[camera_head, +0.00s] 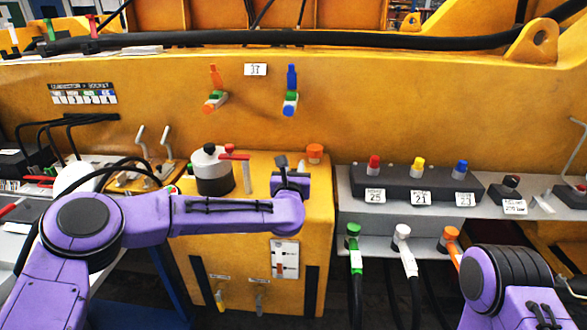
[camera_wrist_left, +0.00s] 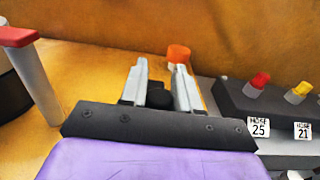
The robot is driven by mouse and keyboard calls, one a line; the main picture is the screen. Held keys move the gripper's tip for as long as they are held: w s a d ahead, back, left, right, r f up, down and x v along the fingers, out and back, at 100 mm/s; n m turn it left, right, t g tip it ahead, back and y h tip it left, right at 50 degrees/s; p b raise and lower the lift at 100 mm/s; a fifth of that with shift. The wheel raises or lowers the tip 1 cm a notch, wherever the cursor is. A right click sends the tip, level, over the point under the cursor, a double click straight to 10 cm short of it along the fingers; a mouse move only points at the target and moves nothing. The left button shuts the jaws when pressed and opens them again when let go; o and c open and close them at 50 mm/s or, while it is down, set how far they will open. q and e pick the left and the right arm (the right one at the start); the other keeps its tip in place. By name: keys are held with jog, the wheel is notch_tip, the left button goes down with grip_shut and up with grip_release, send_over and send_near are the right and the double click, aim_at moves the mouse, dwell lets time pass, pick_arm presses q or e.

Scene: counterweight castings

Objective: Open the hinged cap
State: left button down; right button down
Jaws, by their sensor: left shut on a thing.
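My left gripper (camera_head: 289,172) is over the top of the yellow box (camera_head: 258,165), near its right side. In the left wrist view its two pale fingers (camera_wrist_left: 160,75) stand either side of a small dark round cap (camera_wrist_left: 159,99) and are shut on it. In the head view a dark tilted part (camera_head: 281,161) shows at the fingers. I take the dark cap for the hinged cap; its hinge is hidden and I cannot tell how far it is open. My right arm shows at the lower right, but its gripper is out of view.
An orange knob (camera_head: 314,151) stands just behind the gripper. A red-handled lever (camera_head: 240,172) and a black and white cylinder (camera_head: 212,170) stand to its left. A dark button box (camera_head: 415,185) is on the grey shelf to the right. The yellow wall closes the back.

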pick_arm(q)
jog(key=shift+r+g+p, duration=0.3)
jog(key=shift+p, duration=0.3)
jog(key=g+p, duration=0.1)
jog(key=p, duration=0.2)
jog(key=w+r+g+p, duration=0.1)
jog(key=g+p, duration=0.1)
jog(key=p, duration=0.1)
jog(key=w+g+p, duration=0.1)
jog(key=g+p, duration=0.1)
jog(key=p, duration=0.2)
jog(key=shift+r, duration=0.3)
jog(key=shift+w+f+g+p, duration=0.25)
jog(key=shift+g+p, duration=0.45)
jog(key=shift+p, duration=0.3)
